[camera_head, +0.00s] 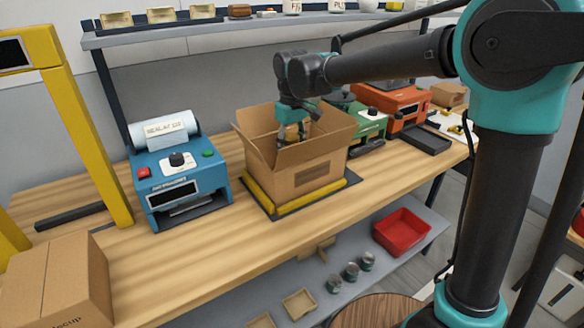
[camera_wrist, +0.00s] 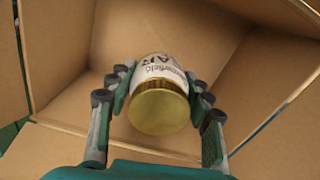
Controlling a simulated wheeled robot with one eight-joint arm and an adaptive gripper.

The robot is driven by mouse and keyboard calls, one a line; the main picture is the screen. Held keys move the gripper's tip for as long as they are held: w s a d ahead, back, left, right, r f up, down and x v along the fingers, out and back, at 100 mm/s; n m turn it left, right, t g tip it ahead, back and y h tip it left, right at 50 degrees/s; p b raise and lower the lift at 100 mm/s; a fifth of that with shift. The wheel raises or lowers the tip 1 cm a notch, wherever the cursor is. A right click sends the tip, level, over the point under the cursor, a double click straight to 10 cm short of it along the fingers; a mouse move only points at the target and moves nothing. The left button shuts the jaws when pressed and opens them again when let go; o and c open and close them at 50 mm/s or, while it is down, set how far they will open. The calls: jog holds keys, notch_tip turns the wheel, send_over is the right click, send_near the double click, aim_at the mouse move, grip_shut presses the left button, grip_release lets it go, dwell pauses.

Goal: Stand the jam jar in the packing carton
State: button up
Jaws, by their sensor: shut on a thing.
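The open packing carton (camera_head: 310,178) stands on the bench with its flaps spread. In the head view my gripper (camera_head: 293,135) reaches down into its mouth, and the jar between the fingers is mostly hidden by the gripper and carton. In the wrist view the jam jar (camera_wrist: 158,95) has a gold lid and a white label with partly readable print. My gripper (camera_wrist: 158,88) is shut on it, one finger on each side, with the lid towards the camera. Carton walls (camera_wrist: 225,65) surround the jar. I cannot tell whether the jar's base touches the carton floor.
The carton sits on a dark mat with yellow bars (camera_head: 262,196). A blue label machine (camera_head: 178,172) stands to its left, and green (camera_head: 366,122) and orange (camera_head: 398,104) machines to its right. A closed box (camera_head: 62,285) is at front left. Bare bench lies in front.

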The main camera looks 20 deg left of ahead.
aim_at(292, 138)
jog(key=shift+f, duration=3.1)
jog(key=shift+f, duration=0.1)
jog(key=o, duration=1.5)
jog(key=shift+o, duration=0.2)
notch_tip(292, 138, up, 12)
jog(key=shift+r, duration=0.15)
